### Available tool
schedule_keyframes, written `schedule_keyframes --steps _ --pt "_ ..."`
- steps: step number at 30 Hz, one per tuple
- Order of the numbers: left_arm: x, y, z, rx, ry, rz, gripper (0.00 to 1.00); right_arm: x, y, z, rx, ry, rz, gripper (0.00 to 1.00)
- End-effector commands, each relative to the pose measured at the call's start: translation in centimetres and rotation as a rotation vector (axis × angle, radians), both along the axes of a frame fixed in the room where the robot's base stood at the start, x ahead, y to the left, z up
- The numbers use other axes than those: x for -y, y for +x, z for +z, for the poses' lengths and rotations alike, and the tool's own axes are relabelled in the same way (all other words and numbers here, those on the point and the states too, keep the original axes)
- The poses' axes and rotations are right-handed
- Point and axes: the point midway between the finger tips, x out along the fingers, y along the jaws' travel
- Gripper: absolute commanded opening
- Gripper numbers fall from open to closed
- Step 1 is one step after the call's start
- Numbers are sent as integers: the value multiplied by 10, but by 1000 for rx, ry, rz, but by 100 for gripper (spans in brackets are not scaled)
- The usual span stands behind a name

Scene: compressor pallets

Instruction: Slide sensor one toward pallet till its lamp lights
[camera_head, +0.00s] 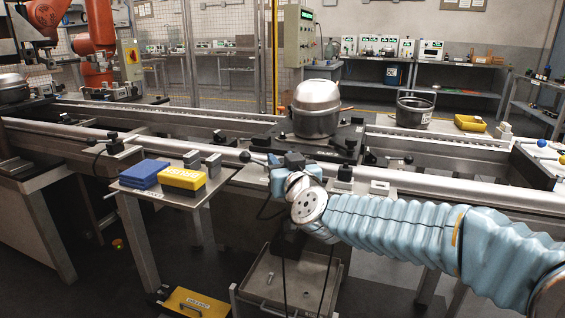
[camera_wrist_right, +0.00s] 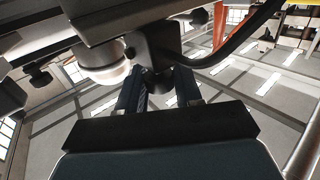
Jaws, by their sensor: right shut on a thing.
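A silver-and-dark compressor (camera_head: 317,108) stands upright on a dark pallet (camera_head: 346,150) on the conveyor. My right gripper (camera_head: 284,172) is at the near rail, just in front of the pallet's left part. In the right wrist view, its two fingers (camera_wrist_right: 159,98) are shut on the lower end of a black sensor body (camera_wrist_right: 155,50), which I take to be sensor one. A black cable (camera_wrist_right: 240,42) curves from it to the right. In the head view a dark block (camera_head: 294,160) shows just above the gripper. I see no lit lamp; the gap to the pallet cannot be judged. My left gripper is out of view.
A small side table (camera_head: 150,197) with blue and yellow boxes (camera_head: 182,178) stands left of my right gripper. Other rail fittings (camera_head: 345,174) sit close to its right. A grey bin (camera_head: 262,290) is below.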

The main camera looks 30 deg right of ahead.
Motion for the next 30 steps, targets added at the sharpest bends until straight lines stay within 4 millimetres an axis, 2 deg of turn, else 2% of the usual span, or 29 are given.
schedule_keyframes --steps 2,8,9,13,23,26,30 --pt "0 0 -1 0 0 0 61 6 4 0 1 -2 -2 0" --pt "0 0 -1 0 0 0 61 6 5 0 1 0 -1 0" --pt "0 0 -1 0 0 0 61 6 5 0 0 0 -1 36" --pt "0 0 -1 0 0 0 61 6 5 0 0 0 -1 55" --pt "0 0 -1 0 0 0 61 5 1 1 1 0 -1 55" --pt "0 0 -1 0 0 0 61 2 -10 1 2 -1 0 55" --pt "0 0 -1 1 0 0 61 -4 -40 2 4 -2 -2 55"
